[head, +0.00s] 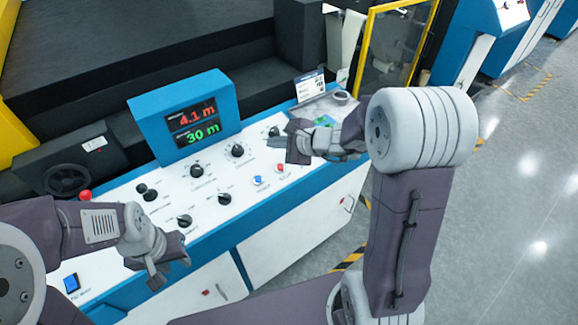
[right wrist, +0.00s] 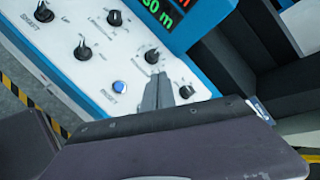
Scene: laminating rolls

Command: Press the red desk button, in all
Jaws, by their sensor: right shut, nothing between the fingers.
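A small red button (head: 280,168) sits on the white sloping desk panel (head: 225,180), right beside a blue button (head: 257,180). A larger red knob-shaped button (head: 85,194) stands at the panel's left end. My right gripper (head: 277,143) is shut and empty above the panel, close to the small red button and a black knob. In the right wrist view the shut fingers (right wrist: 160,90) show beside the blue button (right wrist: 120,87); the small red button is not visible there. My left gripper (head: 168,268) hangs open and empty over the panel's front edge.
A blue display box (head: 185,115) reads 4.1 m in red and 30 m in green behind the panel. Several black knobs (head: 197,171) stick up from the panel. Grey floor (head: 520,200) lies open at right.

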